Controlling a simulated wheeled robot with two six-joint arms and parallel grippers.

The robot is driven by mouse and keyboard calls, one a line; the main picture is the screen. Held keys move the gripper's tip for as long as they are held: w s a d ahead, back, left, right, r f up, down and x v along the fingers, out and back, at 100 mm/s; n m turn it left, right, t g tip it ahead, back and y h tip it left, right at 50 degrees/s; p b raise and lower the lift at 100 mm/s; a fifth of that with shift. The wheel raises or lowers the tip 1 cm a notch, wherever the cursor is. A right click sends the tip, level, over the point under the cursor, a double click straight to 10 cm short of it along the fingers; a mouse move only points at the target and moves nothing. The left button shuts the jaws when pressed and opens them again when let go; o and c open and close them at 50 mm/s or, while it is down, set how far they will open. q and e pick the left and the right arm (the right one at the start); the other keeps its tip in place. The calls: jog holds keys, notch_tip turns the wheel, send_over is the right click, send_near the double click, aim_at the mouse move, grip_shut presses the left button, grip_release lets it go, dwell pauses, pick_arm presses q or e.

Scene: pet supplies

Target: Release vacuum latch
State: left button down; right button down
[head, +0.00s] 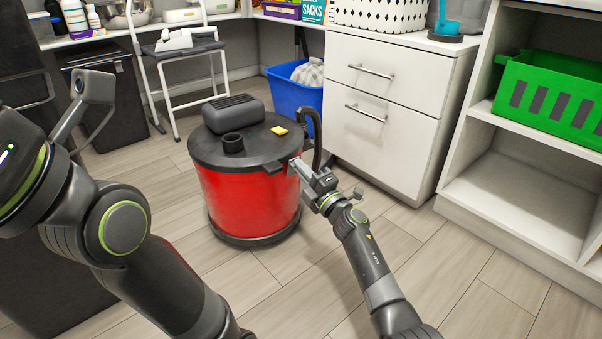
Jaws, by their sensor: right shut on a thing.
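The vacuum (240,202) stands upright on the floor at the centre, with a red drum and a black lid (215,150). A dark latch (274,167) shows at the right front of the lid's rim. My right gripper (296,166) reaches in from the lower right and is shut on the latch. Its fingertips partly hide the latch, so its exact position is hard to see. My left arm fills the left side of the view; its gripper fingers do not show.
A black hose (316,140) curves up behind the gripper. A yellow piece (279,130) is on the lid. A blue bin (292,97) and white drawer cabinet (385,105) stand behind. A step stool (190,60) is at the back left. The floor in front is clear.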

jog(key=shift+s+d+f+t+y+b, duration=0.15)
jog(key=shift+s+f+t+y, duration=0.1)
jog(key=shift+f+t+y, duration=0.4)
jog(key=shift+s+d+f+t+y+b, duration=0.15)
jog(key=shift+s+f+t+y, duration=0.2)
jog(key=shift+t, duration=0.5)
jog(key=shift+f+t, duration=0.15)
jog(key=shift+t, duration=0.15)
jog(key=c, duration=1.6)
grip_release()
jog(key=p+v, duration=0.4)
jog(key=v, duration=1.3)
jog(key=shift+p, duration=0.3)
jog(key=shift+s+d+f, duration=0.1)
jog(key=shift+d, duration=0.05)
